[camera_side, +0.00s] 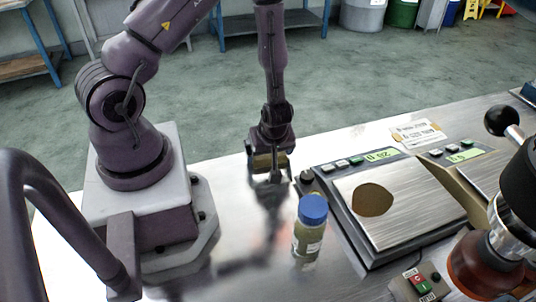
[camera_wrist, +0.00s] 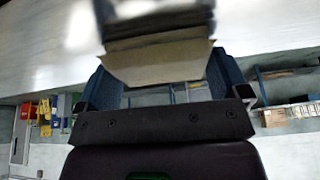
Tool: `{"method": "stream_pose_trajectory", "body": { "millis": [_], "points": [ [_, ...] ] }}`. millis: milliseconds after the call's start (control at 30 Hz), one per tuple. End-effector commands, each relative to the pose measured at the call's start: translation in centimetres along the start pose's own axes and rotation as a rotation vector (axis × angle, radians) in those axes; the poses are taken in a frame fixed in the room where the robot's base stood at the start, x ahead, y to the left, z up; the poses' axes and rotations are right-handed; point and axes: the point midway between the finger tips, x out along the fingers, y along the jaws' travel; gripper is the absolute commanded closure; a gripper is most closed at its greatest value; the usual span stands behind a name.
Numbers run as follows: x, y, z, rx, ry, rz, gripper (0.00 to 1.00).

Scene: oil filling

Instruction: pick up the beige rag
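My gripper (camera_side: 270,174) is low over the shiny metal table, left of the scale. It is closed around a beige block-like piece, seemingly the beige rag (camera_side: 264,161). In the wrist view the rag (camera_wrist: 160,63) fills the space between the two dark blue fingers, with a darker grey layer along its upper part. The fingers press at its left and right sides. The gripper (camera_wrist: 165,80) covers part of it. The rag's lower edge appears slightly above the table, but the exact gap is hard to tell.
A blue-capped bottle (camera_side: 309,232) stands upright right of and nearer than my gripper. The scale (camera_side: 415,222) has a brown round patch (camera_side: 372,199) on its plate. A paper label (camera_side: 418,133) lies behind it. A machine with a black-knobbed lever (camera_side: 502,120) stands right.

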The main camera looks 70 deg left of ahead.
Motion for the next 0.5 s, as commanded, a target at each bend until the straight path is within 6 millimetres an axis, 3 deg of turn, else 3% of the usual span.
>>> {"method": "stream_pose_trajectory", "body": {
  "millis": [33, 100, 500],
  "points": [
    [-0.01, 0.00, 0.00, 0.000, 0.000, 0.000, 0.18],
    [-0.02, 0.01, 0.00, 0.000, 0.000, 0.000, 0.33],
    [-0.53, 0.08, -0.26, 0.000, 0.002, 0.002, 0.33]
  ]
}}
